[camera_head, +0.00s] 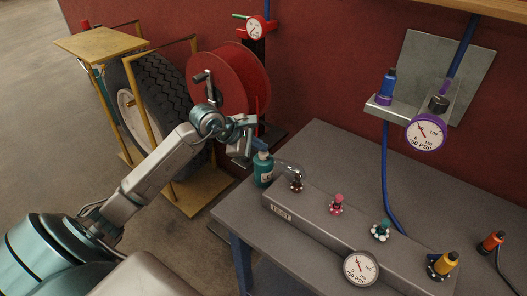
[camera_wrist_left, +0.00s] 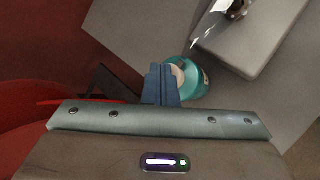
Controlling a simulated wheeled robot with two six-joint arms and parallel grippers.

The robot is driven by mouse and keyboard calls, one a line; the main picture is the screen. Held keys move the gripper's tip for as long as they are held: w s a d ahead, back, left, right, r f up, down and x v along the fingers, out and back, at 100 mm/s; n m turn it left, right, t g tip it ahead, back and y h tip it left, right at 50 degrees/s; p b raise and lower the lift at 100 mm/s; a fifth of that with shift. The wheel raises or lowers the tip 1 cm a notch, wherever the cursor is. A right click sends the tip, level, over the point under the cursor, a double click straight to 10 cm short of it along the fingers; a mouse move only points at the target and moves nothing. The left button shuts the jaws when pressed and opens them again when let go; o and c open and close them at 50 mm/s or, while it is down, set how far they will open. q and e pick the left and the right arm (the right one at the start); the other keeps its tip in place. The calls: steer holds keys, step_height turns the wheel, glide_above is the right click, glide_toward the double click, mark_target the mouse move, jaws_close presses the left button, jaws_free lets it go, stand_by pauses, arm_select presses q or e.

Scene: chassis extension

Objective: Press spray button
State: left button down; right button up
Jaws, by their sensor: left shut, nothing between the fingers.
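In the left wrist view the shut blue fingers (camera_wrist_left: 161,88) overlap the pale cap of the teal bottle (camera_wrist_left: 194,80). The fingers hide part of the top, so I cannot tell whether they touch or press the button. My right gripper is in neither view.
A long grey test block (camera_head: 325,222) with several coloured valves and a gauge (camera_head: 361,267) lies right of the bottle. A red hose reel (camera_head: 232,80) and a tire (camera_head: 160,95) stand behind my left arm. A shelf gauge (camera_head: 425,133) hangs at right.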

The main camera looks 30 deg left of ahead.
mark_target(260, 154)
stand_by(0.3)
arm_select(q)
steer(key=shift+r, duration=1)
steer(key=shift+r, duration=0.1)
steer(key=shift+r+p, duration=1.1)
steer(key=shift+r, duration=1.3)
steer(key=shift+d, duration=0.1)
